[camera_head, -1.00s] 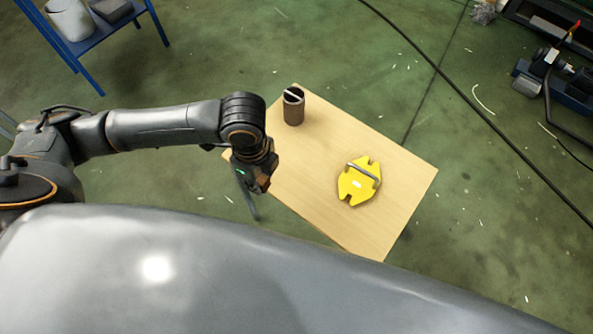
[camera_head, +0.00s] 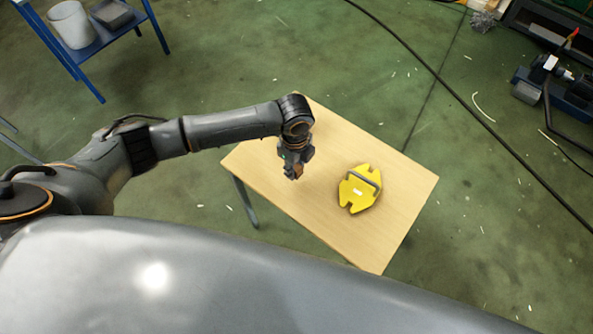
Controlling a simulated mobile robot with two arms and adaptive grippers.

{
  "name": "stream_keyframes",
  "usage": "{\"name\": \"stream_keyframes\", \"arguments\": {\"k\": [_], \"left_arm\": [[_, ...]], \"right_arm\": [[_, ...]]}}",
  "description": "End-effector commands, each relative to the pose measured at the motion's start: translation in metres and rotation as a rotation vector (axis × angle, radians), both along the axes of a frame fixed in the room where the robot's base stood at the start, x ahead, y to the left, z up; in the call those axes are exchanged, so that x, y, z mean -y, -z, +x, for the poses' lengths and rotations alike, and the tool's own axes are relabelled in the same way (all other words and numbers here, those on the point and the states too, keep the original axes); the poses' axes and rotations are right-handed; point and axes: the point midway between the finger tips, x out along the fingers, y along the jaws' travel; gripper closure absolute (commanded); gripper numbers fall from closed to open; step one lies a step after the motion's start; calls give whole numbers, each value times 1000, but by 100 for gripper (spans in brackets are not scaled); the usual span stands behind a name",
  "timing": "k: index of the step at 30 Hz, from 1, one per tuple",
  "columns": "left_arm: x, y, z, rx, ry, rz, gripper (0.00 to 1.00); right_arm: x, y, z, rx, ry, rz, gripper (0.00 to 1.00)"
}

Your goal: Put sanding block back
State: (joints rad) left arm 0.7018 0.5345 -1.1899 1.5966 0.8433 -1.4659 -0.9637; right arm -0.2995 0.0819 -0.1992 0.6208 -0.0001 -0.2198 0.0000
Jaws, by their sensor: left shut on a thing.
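My left gripper (camera_head: 291,172) hangs over the left-middle part of the wooden table, pointing down. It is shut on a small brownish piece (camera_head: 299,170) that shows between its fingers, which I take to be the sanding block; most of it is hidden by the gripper. The wooden table (camera_head: 350,235) is bare below and in front of the gripper. My right gripper is not in view.
A yellow plate with a grey handle (camera_head: 355,191) lies on the table, right of my gripper. A blue shelf (camera_head: 96,45) at the upper left holds a white container (camera_head: 70,25) and a grey tray (camera_head: 112,14). A black cable (camera_head: 440,80) crosses the floor.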

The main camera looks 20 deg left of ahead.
Motion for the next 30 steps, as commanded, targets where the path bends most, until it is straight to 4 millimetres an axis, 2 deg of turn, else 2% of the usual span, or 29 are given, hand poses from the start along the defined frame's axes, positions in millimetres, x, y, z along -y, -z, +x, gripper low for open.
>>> {"name": "stream_keyframes", "arguments": {"k": [4,10,22,23,24,26,30], "left_arm": [[3,9,7,-1,1,0,100],[2,35,6,-2,1,2,100],[2,42,6,-1,1,1,100],[2,42,6,-1,1,1,71],[2,42,6,0,1,1,63],[2,42,6,0,1,1,50],[2,41,6,0,1,1,50]], "right_arm": [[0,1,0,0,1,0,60],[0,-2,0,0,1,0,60],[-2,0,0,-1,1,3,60],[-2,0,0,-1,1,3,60],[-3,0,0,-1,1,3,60],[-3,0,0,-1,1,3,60],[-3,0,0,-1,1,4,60]]}}
